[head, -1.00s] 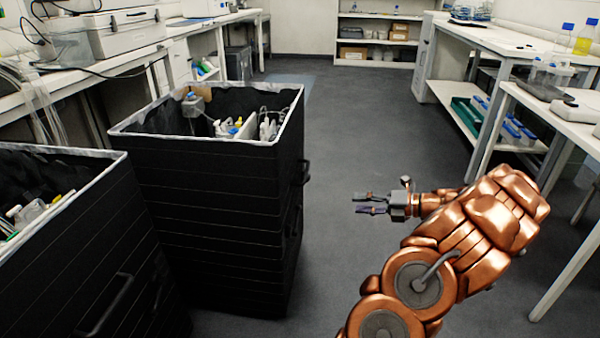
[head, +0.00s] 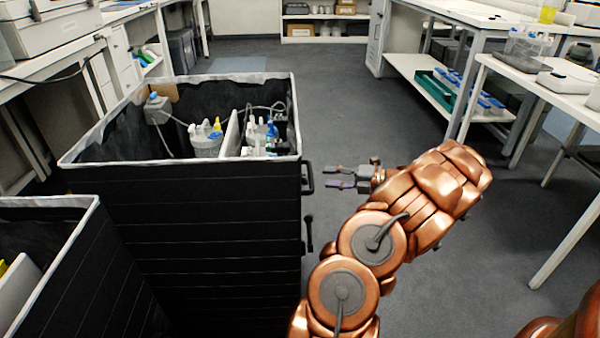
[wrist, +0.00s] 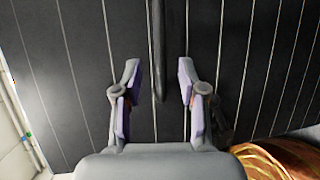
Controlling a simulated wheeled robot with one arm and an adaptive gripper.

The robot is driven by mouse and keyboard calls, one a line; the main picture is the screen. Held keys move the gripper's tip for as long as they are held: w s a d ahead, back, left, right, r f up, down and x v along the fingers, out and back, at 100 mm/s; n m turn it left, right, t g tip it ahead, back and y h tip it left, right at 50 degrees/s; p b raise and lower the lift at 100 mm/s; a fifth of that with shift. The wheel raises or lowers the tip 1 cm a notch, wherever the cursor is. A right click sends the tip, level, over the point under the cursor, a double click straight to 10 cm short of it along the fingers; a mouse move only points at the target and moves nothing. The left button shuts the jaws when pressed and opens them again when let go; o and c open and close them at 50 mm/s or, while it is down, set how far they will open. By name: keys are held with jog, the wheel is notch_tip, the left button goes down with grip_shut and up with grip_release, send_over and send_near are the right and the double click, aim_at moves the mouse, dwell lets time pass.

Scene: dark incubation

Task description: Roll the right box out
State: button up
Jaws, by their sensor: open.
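The right box (head: 200,225) is a tall black bin with a pale rim, holding bottles and lab items. A black handle (head: 308,178) sits high on its right side, with another dark handle (head: 309,233) lower down. My gripper (head: 327,177) is open and empty just right of the upper handle, with a small gap visible. In the wrist view, my gripper (wrist: 158,78) points at the box's ribbed black wall (wrist: 85,60). A dark vertical bar (wrist: 157,45), seemingly the handle, lies between the open fingers; contact cannot be told.
Another black box (head: 75,260) stands at the lower left, close to the right box. A bench (head: 60,55) runs along the left. White tables (head: 540,85) with lab ware stand on the right. The grey floor (head: 330,90) behind and right of the box is clear.

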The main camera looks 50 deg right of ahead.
aim_at(310, 174)
jog(key=shift+b+x, duration=1.2)
jog(key=shift+x, duration=2.4)
jog(key=shift+c, duration=0.3)
grip_shut()
